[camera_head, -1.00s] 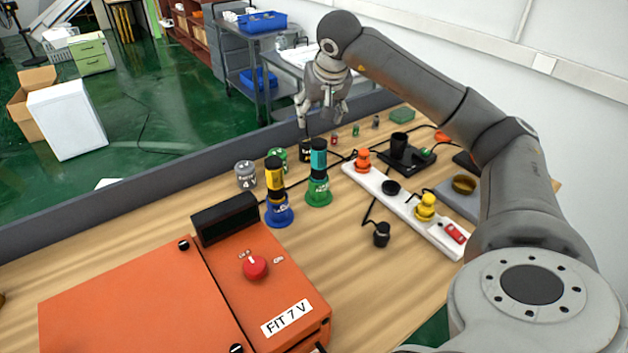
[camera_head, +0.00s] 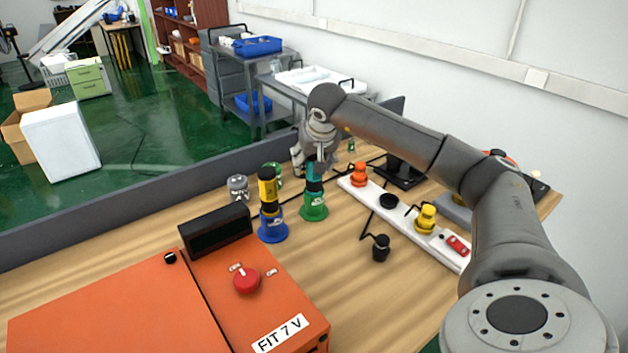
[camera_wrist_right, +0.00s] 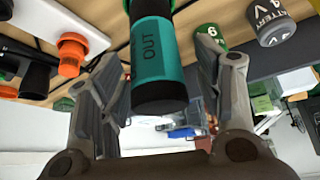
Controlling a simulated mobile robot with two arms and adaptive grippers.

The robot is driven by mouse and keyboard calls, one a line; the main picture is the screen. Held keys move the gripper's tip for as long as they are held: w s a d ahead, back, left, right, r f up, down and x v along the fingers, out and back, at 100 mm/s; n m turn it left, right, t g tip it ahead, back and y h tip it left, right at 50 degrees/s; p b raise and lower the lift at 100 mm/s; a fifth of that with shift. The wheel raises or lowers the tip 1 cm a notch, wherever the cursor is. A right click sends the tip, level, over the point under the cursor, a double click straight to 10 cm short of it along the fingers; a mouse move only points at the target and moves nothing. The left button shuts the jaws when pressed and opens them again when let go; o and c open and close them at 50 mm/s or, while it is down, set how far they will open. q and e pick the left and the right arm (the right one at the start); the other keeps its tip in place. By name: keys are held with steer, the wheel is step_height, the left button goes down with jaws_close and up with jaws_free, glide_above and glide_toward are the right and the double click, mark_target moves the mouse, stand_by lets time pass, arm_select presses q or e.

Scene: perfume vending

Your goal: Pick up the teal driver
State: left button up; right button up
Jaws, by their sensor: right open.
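The teal driver (camera_head: 314,180) stands upright in a green base (camera_head: 314,206) on the wooden table, its top partly hidden by my right gripper in the head view. In the right wrist view the teal driver (camera_wrist_right: 160,55), with a black end and the word OUT, lies between the two fingers. My right gripper (camera_head: 314,160) is open at the driver's top, one finger on each side; in the right wrist view both fingers (camera_wrist_right: 158,100) look apart from it. My left gripper is in neither view.
A yellow driver (camera_head: 267,188) in a blue base stands close left. A grey can (camera_head: 238,188) is behind it. A white strip (camera_head: 400,222) with orange and yellow plugs lies to the right. An orange box (camera_head: 130,300) fills the front left.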

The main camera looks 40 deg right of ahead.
steer(key=x, duration=0.3)
steer(key=shift+d+f, duration=0.1)
steer(key=shift+f, duration=0.25)
steer(key=shift+r, duration=0.15)
jaws_close()
